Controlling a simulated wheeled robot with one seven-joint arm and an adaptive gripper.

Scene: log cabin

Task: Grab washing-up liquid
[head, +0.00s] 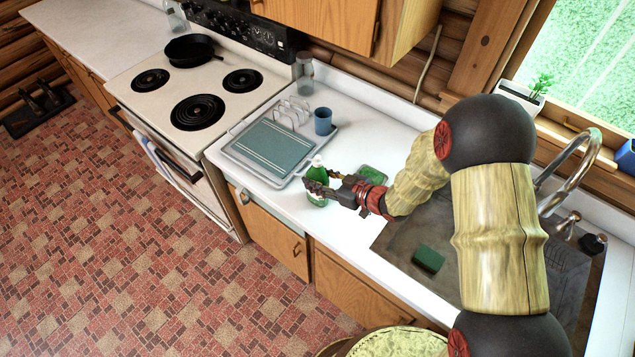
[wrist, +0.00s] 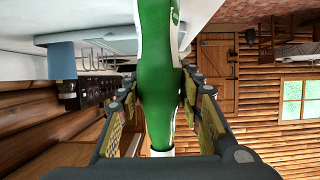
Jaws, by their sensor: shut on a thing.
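The washing-up liquid (head: 317,182) is a green bottle with a white cap and a pale label. In the head view it stands upright at the front edge of the white counter, right of the drying rack. My gripper (head: 319,187) reaches it from the right and is shut on it, one finger on each side. In the wrist view the green bottle (wrist: 158,75) fills the space between the two fingers of my gripper (wrist: 158,98). Part of the bottle is hidden behind the fingers in the head view. I cannot tell whether its base touches the counter.
A drying rack (head: 240,153) and a blue cup (head: 323,121) stand to the left. A green item (head: 373,174) lies behind my gripper. The sink (head: 395,240) with a green sponge (head: 428,259) is at right. The stove (head: 150,102) is at far left.

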